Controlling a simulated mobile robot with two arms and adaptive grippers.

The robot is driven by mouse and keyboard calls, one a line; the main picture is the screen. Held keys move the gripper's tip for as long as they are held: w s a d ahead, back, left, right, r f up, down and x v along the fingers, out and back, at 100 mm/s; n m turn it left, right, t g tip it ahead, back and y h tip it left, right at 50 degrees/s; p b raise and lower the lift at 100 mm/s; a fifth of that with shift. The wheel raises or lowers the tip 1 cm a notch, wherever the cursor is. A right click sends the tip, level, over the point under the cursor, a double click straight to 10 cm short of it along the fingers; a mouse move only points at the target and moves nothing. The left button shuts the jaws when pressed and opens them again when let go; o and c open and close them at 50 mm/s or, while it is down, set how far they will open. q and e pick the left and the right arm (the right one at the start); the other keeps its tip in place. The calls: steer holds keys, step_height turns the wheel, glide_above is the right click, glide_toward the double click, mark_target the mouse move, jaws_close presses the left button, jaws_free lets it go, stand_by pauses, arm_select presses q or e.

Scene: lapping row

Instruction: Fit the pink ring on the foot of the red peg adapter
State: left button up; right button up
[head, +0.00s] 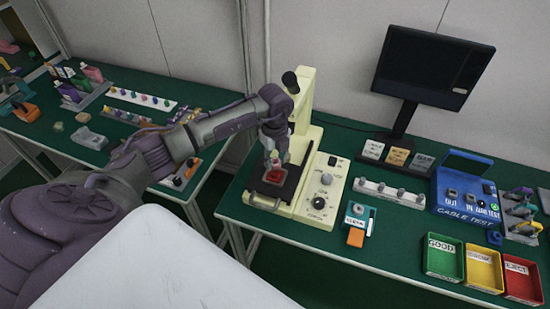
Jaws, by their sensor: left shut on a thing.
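My left gripper (274,160) reaches down over the black plate of the cream machine, with its fingers closed around a small pale pinkish piece that looks like the pink ring. Its outline is too small and too covered by the fingers to be sure. A red piece (275,177), which looks like the red peg adapter, is right below the fingertips on the plate. I cannot tell whether the held piece touches it. My right gripper is not in view.
The cream machine (311,190) has knobs on its right side and a column behind. A monitor (433,62), a blue cable tester (464,195), and green (443,259), yellow and red bins stand to the right. A gap separates this table from the left one.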

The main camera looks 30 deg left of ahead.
arm_select(q)
steer(key=shift+f, duration=0.35)
stand_by(0.5)
steer(key=shift+f+b, duration=1.25)
steer(key=shift+f, duration=0.1)
steer(key=o, duration=1.1)
steer(key=shift+r, duration=0.1)
step_height(320, 180, up, 12)
